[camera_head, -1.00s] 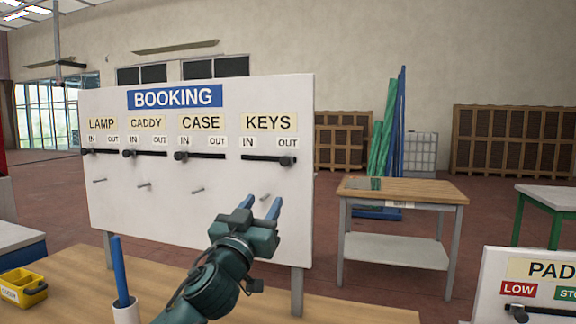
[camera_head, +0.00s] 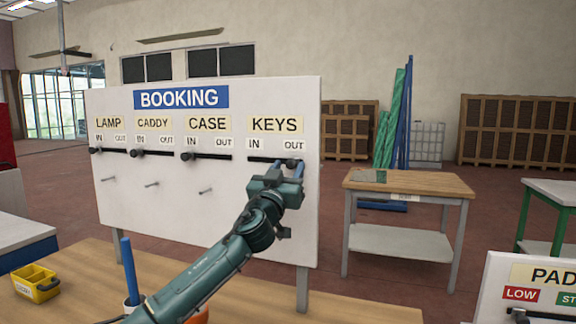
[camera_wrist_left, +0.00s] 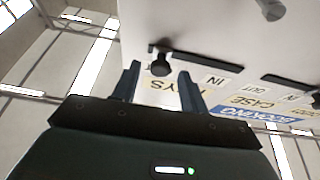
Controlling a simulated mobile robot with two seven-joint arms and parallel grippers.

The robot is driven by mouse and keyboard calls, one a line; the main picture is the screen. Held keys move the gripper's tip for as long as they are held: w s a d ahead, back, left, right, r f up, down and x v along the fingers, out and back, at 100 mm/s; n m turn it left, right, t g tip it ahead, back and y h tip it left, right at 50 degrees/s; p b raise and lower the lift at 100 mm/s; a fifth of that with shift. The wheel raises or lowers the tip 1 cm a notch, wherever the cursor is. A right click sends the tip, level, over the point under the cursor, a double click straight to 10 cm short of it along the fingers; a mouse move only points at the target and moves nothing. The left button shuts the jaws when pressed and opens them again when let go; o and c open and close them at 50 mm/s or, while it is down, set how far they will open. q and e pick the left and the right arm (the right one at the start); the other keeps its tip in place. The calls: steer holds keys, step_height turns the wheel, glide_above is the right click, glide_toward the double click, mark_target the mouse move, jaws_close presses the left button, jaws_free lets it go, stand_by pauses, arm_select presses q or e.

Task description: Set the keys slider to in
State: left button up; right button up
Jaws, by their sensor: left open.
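The keys slider is a black track (camera_head: 262,158) under the KEYS label on the white BOOKING board. Its dark knob (camera_wrist_left: 160,64) is at the OUT end, at right in the head view. The wrist view shows the board upside down, with the IN label (camera_wrist_left: 214,78) off to the knob's right. My left gripper (camera_head: 287,168) is open at the knob, partly covering it in the head view. In the wrist view the knob shows between the two blue fingertips (camera_wrist_left: 159,70); I cannot tell whether they touch it. My right gripper is not in view.
The lamp (camera_head: 95,151), caddy (camera_head: 135,153) and case (camera_head: 188,156) knobs sit at their IN ends. Several pegs stick out below. A wooden table (camera_head: 60,285) holds a yellow caddy (camera_head: 37,283). A workbench (camera_head: 405,185) stands right; the PAD panel (camera_head: 535,290) is front right.

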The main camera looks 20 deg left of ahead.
arm_select(q)
steer(key=shift+w+r, duration=0.1)
steer(key=shift+w, duration=0.15)
steer(key=shift+c, duration=0.2)
jaws_close()
stand_by(0.4)
